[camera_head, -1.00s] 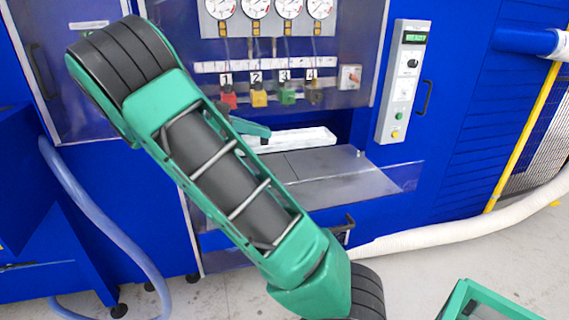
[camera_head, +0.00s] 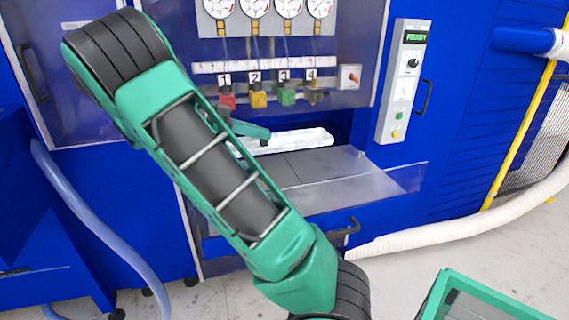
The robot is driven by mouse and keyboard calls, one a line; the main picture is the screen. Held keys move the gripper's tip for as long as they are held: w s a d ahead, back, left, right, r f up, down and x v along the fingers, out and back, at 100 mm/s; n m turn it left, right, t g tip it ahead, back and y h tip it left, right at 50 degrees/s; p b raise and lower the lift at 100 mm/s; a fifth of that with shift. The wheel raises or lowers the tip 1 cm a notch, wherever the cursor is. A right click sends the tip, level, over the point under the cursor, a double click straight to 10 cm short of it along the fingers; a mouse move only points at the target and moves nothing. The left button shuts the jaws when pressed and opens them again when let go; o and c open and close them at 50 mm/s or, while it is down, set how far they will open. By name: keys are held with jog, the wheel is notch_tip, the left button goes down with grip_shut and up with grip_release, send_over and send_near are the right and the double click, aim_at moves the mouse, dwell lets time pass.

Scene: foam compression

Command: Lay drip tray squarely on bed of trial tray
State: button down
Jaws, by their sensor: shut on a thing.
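A long white tray (camera_head: 303,138), which I take as the drip tray, shows at the mouth of the recess, its left part behind my arm. My gripper (camera_head: 264,141) shows only partly, as a green piece with a dark tip at the white tray's left part. It is shut on the tray, though the grip itself is mostly hidden. The trial tray (camera_head: 340,172) sticks out of the blue machine, with a flat grey bed, a seam across it and a clear side. The white tray appears at the bed's back edge; I cannot tell whether they touch.
Coloured valves (camera_head: 259,99) and gauges (camera_head: 288,8) sit above the recess. A control box (camera_head: 403,80) reading READY is at the right. A dark handle (camera_head: 345,229) juts out below the bed. A white hose (camera_head: 450,234) crosses the floor at right.

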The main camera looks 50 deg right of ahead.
aim_at(251, 147)
jog(key=x, duration=0.3)
jog(key=f+x, duration=0.1)
jog(key=x, duration=0.3)
jog(key=w+x, duration=0.1)
jog(key=x, duration=0.2)
jog(key=shift+s+d+f, duration=0.15)
jog(key=shift+s+f, duration=0.05)
jog(key=shift+f, duration=2.15)
jog(key=c, duration=1.9)
grip_release()
jog(key=shift+o, duration=0.3)
jog(key=v, duration=1.2)
